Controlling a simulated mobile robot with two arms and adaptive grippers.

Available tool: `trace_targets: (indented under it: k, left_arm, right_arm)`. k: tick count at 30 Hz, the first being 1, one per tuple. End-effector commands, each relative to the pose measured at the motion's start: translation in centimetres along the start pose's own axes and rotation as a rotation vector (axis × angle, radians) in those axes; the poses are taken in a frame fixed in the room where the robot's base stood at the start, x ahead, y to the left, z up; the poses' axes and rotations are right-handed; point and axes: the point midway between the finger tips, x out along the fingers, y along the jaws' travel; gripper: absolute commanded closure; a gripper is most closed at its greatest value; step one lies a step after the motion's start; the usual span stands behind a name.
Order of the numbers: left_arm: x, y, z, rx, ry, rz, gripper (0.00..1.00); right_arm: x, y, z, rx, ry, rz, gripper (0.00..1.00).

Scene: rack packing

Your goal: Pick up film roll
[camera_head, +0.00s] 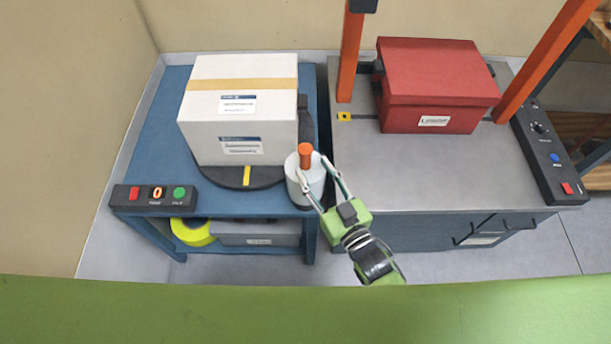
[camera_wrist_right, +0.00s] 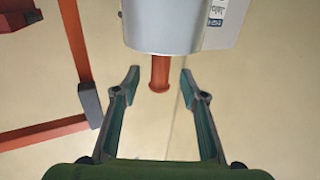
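The film roll (camera_head: 311,185) is a white cylinder with an orange handle (camera_head: 305,152) on top. It stands upright at the right front corner of the blue table, beside the turntable. My right gripper (camera_head: 311,166) reaches it from the front right, its two fingers spread on either side of the roll's upper part. In the right wrist view the fingers are open, with the orange handle (camera_wrist_right: 159,74) between the fingertips and a gap on each side. The white film roll (camera_wrist_right: 160,28) shows just beyond the tips. My left gripper is not in view.
A white carton (camera_head: 240,105) with tan tape sits on the dark turntable (camera_head: 215,178), close to the roll. A red box (camera_head: 437,85) stands on the grey bench (camera_head: 440,165) between orange posts (camera_head: 352,45). A button panel (camera_head: 155,195) is at the blue table's front left.

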Motion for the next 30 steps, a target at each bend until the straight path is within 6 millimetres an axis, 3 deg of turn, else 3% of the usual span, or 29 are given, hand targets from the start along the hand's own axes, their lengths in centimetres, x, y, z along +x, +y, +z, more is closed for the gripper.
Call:
trace_targets:
  k: [12, 20, 21, 25, 30]
  left_arm:
    - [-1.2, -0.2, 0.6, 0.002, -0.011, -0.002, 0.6]
    - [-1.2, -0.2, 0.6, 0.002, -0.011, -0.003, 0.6]
    - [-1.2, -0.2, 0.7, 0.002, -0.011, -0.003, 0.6]
    - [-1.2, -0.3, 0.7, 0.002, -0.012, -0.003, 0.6]
    - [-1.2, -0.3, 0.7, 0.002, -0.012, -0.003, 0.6]
  right_arm:
    - [5.0, -0.2, 0.1, 0.0, 0.0, 0.0, 0.6]
    - [5.3, -0.1, 0.2, -0.001, -0.001, 0.0, 0.6]
    - [5.3, -0.1, 0.2, -0.001, -0.001, 0.0, 0.63]
    - [5.3, -0.1, 0.2, -0.001, -0.001, 0.0, 0.97]
    - [5.4, -0.1, -0.2, -0.001, 0.008, 0.0, 1.0]
